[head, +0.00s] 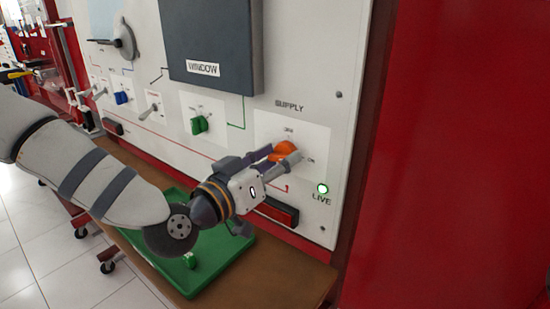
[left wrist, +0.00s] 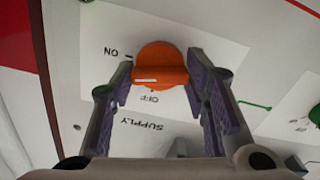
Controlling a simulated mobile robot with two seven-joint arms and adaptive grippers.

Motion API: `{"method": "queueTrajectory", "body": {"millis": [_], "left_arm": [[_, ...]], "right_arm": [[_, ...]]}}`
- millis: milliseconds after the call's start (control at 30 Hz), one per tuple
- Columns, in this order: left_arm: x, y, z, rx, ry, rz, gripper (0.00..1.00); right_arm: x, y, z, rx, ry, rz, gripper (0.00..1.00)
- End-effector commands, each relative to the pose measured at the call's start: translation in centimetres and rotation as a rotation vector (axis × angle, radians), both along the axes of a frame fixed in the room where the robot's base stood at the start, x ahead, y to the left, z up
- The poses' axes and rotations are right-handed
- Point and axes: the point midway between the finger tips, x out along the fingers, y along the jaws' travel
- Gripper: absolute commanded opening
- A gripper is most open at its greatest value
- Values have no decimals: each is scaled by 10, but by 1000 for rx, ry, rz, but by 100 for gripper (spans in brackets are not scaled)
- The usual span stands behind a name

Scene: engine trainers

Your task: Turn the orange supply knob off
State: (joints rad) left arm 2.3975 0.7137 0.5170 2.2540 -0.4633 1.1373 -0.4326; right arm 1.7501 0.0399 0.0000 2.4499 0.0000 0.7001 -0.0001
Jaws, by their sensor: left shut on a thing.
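The orange supply knob (head: 285,148) is on the white panel under the word SUPPLY. In the left wrist view the knob (left wrist: 160,62) sits between my two fingers, its white mark towards the left, on the ON side; the OFF label is below it. That view shows the panel upside down. My left gripper (head: 284,157) is shut on the knob, with a finger on either side of it. The LIVE lamp (head: 322,188) is lit green, to the lower right of the knob. My right gripper is not in view.
A green knob (head: 199,124) and a dark WINDOW box (head: 212,45) are on the panel to the left. Below is a brown ledge (head: 285,270) with a green tray (head: 215,270). A red wall (head: 450,150) fills the right side.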

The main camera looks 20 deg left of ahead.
Motion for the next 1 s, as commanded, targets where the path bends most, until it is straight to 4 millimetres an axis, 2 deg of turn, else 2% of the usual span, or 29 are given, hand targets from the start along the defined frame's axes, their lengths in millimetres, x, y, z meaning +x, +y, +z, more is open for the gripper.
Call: {"method": "queueTrajectory", "body": {"millis": [500,1000], "left_arm": [[0,0,2,-459,164,-1,14],[0,0,0,-898,326,-2,14]], "right_arm": [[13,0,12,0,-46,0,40],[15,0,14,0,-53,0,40]]}}
